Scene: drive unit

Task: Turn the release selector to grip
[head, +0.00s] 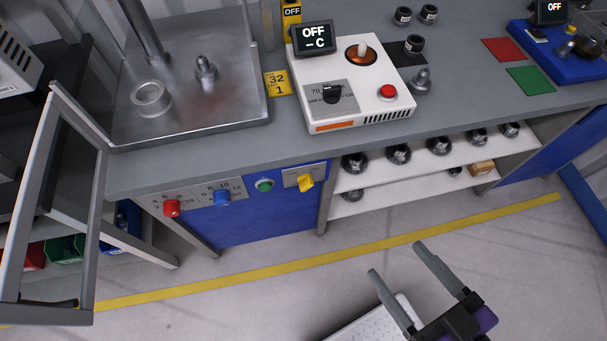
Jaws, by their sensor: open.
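The likely release selector is a yellow knob (306,183) on a small light plate at the right end of the bench's front panel; its lettering is too small to read. Its handle looks tilted. Beside it on the panel are a green button (265,185), a blue knob (222,198) and a red knob (172,208) with number scales. My gripper (400,260) is at the lower right, in front of the bench and apart from it. Its two grey fingers are spread, with nothing between them.
A white heater unit (350,110) with a display reading OFF stands on the bench top. A metal tray (190,125) with a press column is at left. An open grey frame door (45,200) juts out at far left. Shelves (420,160) hold several dark parts. Floor before the panel is clear.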

